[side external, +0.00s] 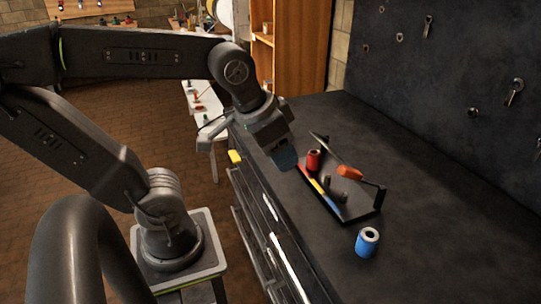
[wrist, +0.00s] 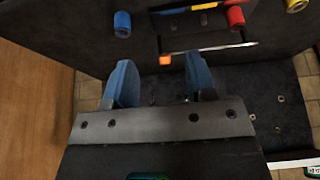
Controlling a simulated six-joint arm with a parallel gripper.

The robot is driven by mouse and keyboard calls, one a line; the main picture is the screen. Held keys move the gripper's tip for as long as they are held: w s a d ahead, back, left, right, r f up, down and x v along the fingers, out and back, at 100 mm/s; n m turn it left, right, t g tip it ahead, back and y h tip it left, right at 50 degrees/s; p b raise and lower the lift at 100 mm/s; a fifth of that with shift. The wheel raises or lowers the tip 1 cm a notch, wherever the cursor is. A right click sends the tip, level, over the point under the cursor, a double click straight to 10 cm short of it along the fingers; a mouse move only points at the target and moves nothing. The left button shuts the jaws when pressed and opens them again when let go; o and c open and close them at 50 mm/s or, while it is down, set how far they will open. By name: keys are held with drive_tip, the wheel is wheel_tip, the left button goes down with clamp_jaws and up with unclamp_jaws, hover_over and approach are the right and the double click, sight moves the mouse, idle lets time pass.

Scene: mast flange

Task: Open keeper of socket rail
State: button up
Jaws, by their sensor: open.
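The socket rail (side external: 350,213) is a dark tray on the bench with red, yellow and blue marked sections. A red socket (side external: 314,160) stands at its far end, and dark sockets are in it. The keeper is a thin bar (side external: 335,151) with an orange grip (side external: 350,172). It runs along the rail; I cannot tell whether it is latched. In the wrist view, the orange grip (wrist: 165,60) shows at the bar's left end, ahead of my fingers. My gripper (wrist: 162,82) is open and empty, its blue fingers apart. In the side view, my gripper (side external: 285,158) is left of the rail, above the bench.
A blue socket (side external: 367,241) stands on the bench near the rail's near end. A yellow piece (side external: 235,157) is at the bench's left edge. A dark pegboard wall (side external: 450,75) rises behind. The bench's right front is clear.

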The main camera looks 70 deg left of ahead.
drive_tip(key=shift+s+f+t, duration=0.3)
drive_tip(key=shift+s+f, duration=0.3)
drive_tip(key=shift+s, duration=0.15)
wheel_tip(320, 180, up, 6)
drive_tip(key=g, duration=0.6)
hover_over(349, 169)
wheel_tip(349, 169, down, 14)
drive_tip(key=shift+w+r, duration=0.1)
drive_tip(key=shift+r, duration=0.15)
clamp_jaws()
